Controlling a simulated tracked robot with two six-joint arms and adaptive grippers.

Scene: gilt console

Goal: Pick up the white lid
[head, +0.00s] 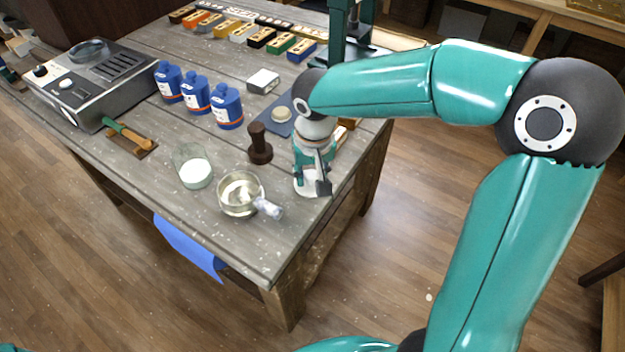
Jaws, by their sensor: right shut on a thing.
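My right gripper (312,182) points down at the right front part of the grey wooden table. Its fingers are shut on a white, round, flat thing, which looks like the white lid (305,191). The fingers hide part of the lid. I cannot tell whether the lid touches the table or hangs just above it. My left gripper does not show.
Several blue bottles (227,107) stand further back. A blue mat (271,114) lies behind the gripper.

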